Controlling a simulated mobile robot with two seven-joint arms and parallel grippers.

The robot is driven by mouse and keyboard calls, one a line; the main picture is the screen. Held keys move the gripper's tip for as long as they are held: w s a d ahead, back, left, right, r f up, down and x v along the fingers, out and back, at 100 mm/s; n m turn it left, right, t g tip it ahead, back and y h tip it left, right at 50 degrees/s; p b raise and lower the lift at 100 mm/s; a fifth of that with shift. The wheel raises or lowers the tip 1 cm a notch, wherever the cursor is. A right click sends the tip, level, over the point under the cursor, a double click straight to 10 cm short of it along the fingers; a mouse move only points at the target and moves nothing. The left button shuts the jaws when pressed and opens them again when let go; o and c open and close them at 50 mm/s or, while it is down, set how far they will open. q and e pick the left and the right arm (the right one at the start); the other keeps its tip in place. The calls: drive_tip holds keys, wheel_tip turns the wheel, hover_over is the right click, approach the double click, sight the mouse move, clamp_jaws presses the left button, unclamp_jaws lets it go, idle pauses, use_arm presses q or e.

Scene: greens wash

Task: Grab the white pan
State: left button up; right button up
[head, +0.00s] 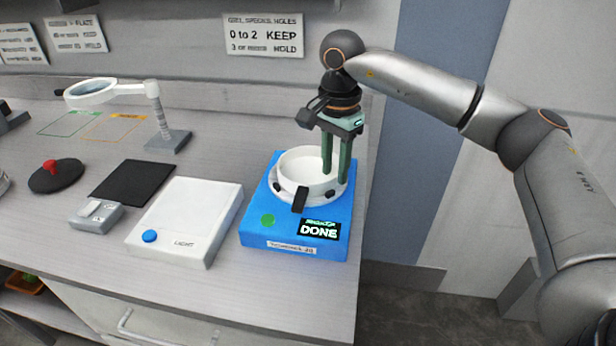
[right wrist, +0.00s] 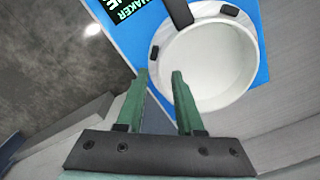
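The white pan (head: 314,171) is a round, shallow, empty dish seated on the blue shaker (head: 262,216) at the right end of the bench. My right gripper (head: 336,180) points down at the pan's right side, its two green fingers apart. In the right wrist view the gripper (right wrist: 160,74) shows a clear gap between its fingers. One finger overlaps the pan (right wrist: 212,62) near its rim, and the other appears just outside it. I cannot tell whether either finger touches the pan. My left gripper is out of view.
The shaker's display (head: 319,230) reads DONE. A white light box (head: 190,215), a black mat (head: 133,182), a small grey device (head: 97,215) and a magnifier lamp (head: 92,94) stand to the left. The bench ends just right of the shaker.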

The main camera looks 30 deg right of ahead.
drive_tip(key=shift+f, duration=0.6)
clamp_jaws()
idle(1.0)
